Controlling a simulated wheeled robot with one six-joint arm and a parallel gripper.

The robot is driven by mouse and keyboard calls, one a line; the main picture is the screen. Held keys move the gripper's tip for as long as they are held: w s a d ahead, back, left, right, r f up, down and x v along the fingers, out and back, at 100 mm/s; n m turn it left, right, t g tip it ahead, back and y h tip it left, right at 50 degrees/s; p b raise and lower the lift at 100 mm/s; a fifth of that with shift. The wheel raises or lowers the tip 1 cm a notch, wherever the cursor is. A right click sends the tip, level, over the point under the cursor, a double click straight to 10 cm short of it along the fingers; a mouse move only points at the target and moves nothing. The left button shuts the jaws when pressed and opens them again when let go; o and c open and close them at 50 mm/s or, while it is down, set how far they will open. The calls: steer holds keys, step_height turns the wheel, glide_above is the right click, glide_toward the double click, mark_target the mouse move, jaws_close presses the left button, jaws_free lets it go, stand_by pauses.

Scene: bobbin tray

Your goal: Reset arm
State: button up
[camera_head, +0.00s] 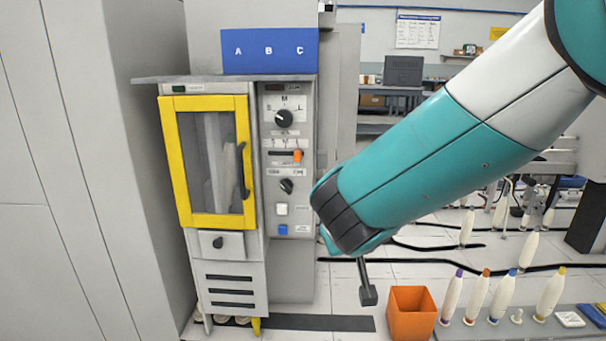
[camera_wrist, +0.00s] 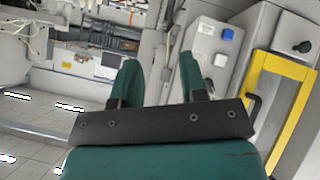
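My gripper (camera_wrist: 160,60) shows in the wrist view with its two dark green fingers spread apart and nothing between them. In the head view my arm (camera_head: 430,160) reaches in from the upper right, its end in front of the lower right of the machine. A pale bobbin (camera_head: 230,175) shows behind the door's window. The yellow frame (camera_wrist: 285,105) is at the right in the wrist view, apart from the fingers.
An orange bin (camera_head: 411,313) stands at lower right, beside a grey tray (camera_head: 465,331) with several bobbins with coloured tips. A control panel (camera_head: 285,170) is right of the door. More bobbins stand behind the arm. A tall grey wall (camera_head: 75,170) borders the left.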

steer(key=s+d+r+n+g+y, duration=0.1)
steer(key=s+d+r+g+y, duration=0.15)
steer(key=s, duration=0.65)
steer(key=s+d+r+n+g+y, duration=0.15)
steer(key=s+g, duration=0.25)
steer(key=s, duration=0.5)
steer(key=s+d+r+n+g+y, duration=0.1)
steer(key=s+d+r+g+y, duration=0.15)
steer(key=s, duration=0.65)
step_height(320, 180, up, 18)
steer(key=p, duration=1.8)
steer(key=shift+s+f+g+p, duration=0.15)
steer(key=shift+s+g+p, duration=0.1)
steer(key=shift+g+p, duration=0.05)
steer(key=shift+f+h, duration=0.1)
steer(key=shift+h, duration=0.15)
